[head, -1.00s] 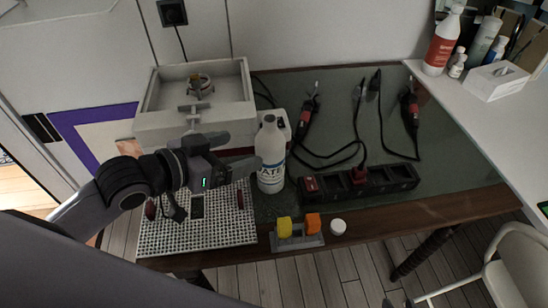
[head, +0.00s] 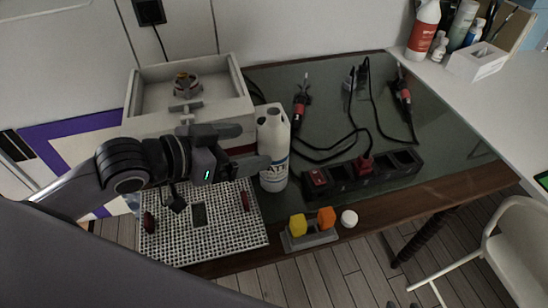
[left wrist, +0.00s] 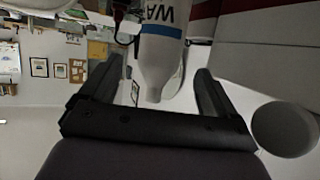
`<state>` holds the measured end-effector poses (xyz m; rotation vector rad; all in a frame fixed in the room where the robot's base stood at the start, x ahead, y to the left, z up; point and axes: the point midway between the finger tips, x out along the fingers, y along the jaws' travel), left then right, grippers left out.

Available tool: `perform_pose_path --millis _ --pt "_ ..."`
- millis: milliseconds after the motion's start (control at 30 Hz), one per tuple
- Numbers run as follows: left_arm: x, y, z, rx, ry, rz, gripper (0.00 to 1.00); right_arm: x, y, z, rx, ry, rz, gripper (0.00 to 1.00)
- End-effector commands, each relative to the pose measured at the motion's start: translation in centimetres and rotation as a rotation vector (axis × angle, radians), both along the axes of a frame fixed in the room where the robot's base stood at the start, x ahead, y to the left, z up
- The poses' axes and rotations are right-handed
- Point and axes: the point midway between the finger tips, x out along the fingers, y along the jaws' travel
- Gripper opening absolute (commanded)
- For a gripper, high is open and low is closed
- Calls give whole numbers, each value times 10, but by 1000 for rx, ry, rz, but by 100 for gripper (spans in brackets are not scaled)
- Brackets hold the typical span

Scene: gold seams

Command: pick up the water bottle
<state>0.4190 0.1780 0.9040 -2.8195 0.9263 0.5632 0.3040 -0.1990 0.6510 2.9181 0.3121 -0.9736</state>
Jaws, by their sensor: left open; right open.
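The water bottle (head: 274,165) is white with a blue band and dark lettering. It stands upright on the table, just right of the perforated white mat. My left gripper (head: 254,147) is open beside it, coming from the left, its near finger overlapping the bottle's front in the head view. In the left wrist view the bottle (left wrist: 163,50) appears upside down, its neck between the two open fingers of the left gripper (left wrist: 160,72). I cannot tell whether either finger touches it. My right gripper is not in view.
A white open box (head: 190,99) stands behind the gripper. A black power strip (head: 360,174) with a red plug is right of the bottle. Soldering tools with cables lie behind it. A grey holder (head: 309,237) with yellow and orange blocks and a white cap (head: 349,218) are in front.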

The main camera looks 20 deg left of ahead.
Motion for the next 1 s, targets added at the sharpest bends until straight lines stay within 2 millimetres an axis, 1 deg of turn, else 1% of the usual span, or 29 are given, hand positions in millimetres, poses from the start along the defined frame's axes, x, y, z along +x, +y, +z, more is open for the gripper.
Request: perform_pose_path --millis 33,167,233,367,467,567,700,833,1000 --pt "-1 0 -16 -1 5 2 90 0 0 -5 1 0 0 43" --pt "-1 0 -41 0 4 1 90 1 2 -7 5 1 3 43" --pt "6 -3 -41 -2 -4 2 90 2 3 -4 6 1 5 43" --pt "12 -8 -44 0 -3 1 90 3 4 -1 9 -3 8 43" --pt "14 -10 -45 0 -3 1 90 3 4 -1 8 -4 8 43" --pt "21 -16 -48 -2 -4 0 90 3 4 -2 9 -4 8 43" --pt "38 -28 -57 -2 -3 0 90 3 4 -4 8 -3 7 43" --pt "50 -37 -63 -1 -3 1 90 3 4 -6 9 -2 6 43" --pt "56 -41 -67 2 -2 -1 90 3 3 -7 9 0 6 43"
